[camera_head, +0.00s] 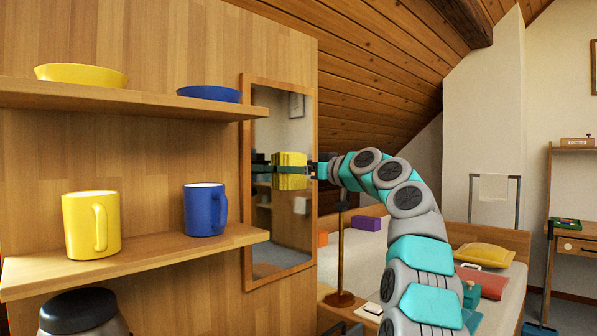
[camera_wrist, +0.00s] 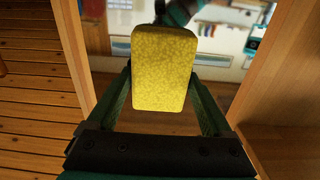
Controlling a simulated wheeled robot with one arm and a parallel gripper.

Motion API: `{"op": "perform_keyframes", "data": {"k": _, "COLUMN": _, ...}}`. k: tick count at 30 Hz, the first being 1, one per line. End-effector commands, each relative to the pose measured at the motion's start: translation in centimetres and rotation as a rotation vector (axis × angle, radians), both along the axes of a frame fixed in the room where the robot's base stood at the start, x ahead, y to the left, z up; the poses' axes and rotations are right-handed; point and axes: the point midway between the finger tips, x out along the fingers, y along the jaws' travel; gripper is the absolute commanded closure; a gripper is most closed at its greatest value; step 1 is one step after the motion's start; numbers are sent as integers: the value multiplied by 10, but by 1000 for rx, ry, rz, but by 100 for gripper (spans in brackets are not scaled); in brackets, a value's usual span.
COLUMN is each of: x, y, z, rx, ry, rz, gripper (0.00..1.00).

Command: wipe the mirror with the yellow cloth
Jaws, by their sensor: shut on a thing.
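The mirror (camera_head: 268,222) hangs in a wooden frame on the wood panel wall, to the right of the shelves. My gripper (camera_head: 308,170) is in front of it at mid-height, shut on the yellow cloth (camera_head: 291,178). The cloth is close against the glass; whether it touches cannot be told, as it merges with its reflection. In the wrist view the cloth (camera_wrist: 165,68) looks like a thick, speckled yellow pad between the two fingers. The mirror's glass (camera_wrist: 225,42) shows behind it with reflections and covers the space between the frame's sides.
Two shelves stand left of the mirror; the lower shelf (camera_head: 140,262) holds a yellow mug (camera_head: 82,226) and a blue mug (camera_head: 205,211). The upper shelf (camera_head: 130,97) holds a yellow bowl (camera_head: 80,74) and a blue bowl (camera_head: 209,93). A bed stands behind my arm.

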Motion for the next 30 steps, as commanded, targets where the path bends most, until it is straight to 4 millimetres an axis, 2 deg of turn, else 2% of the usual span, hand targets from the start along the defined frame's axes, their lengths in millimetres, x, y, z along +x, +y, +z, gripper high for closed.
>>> {"op": "perform_keyframes", "data": {"k": 15, "x": -20, "y": 15, "z": 0, "rx": 0, "ry": -3, "rz": 2, "gripper": 60}}
{"op": "perform_keyframes", "data": {"k": 30, "x": -23, "y": 19, "z": -1, "rx": -1, "ry": -1, "rz": 1, "gripper": 60}}
